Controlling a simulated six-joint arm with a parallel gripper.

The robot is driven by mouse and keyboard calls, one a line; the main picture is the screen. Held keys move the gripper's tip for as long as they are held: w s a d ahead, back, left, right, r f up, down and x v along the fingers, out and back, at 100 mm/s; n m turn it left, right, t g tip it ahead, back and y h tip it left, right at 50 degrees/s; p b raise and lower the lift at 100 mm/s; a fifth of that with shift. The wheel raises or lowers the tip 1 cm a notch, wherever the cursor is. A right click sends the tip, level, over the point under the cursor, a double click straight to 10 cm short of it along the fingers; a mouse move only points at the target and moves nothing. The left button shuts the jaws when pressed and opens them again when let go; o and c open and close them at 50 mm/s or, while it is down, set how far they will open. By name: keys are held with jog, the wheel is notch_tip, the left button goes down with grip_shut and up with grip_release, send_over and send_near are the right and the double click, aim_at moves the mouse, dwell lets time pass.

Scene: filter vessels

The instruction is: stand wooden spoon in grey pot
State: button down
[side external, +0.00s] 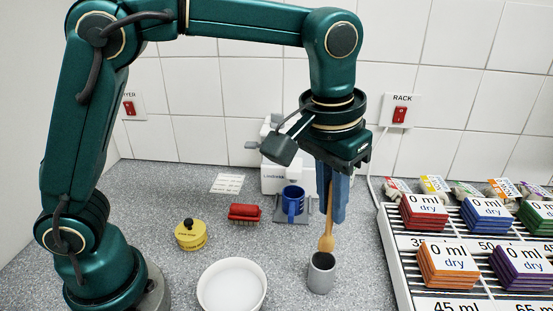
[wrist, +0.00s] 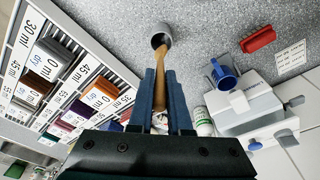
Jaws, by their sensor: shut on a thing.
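The wooden spoon (side external: 327,241) is in my gripper (side external: 333,215), between the blue fingers, and hangs nearly upright with its wide end down. The grey pot (side external: 321,280) is a small cylinder standing on the speckled counter directly below. The spoon's wide end is at the pot's mouth in the side view; I cannot tell whether it is just above the rim or slightly inside. In the wrist view, the spoon (wrist: 166,58) runs from my gripper (wrist: 161,74) towards the dark opening of the grey pot (wrist: 161,40).
A white bowl (side external: 232,287) stands left of the pot. A rack (side external: 398,262) with coloured labelled blocks is on the right. Behind are a blue mug (side external: 293,201) at a white machine (side external: 272,178), a red brush (side external: 244,212) and a yellow weight (side external: 190,236).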

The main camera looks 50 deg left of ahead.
aim_at(328, 233)
jog(key=shift+f, duration=3)
jog(key=c, duration=0.8)
grip_release()
jog(key=shift+s+r, duration=0.2)
jog(key=shift+r, duration=1.1)
jog(key=shift+s+r, duration=0.2)
jog(key=shift+r, duration=1.05)
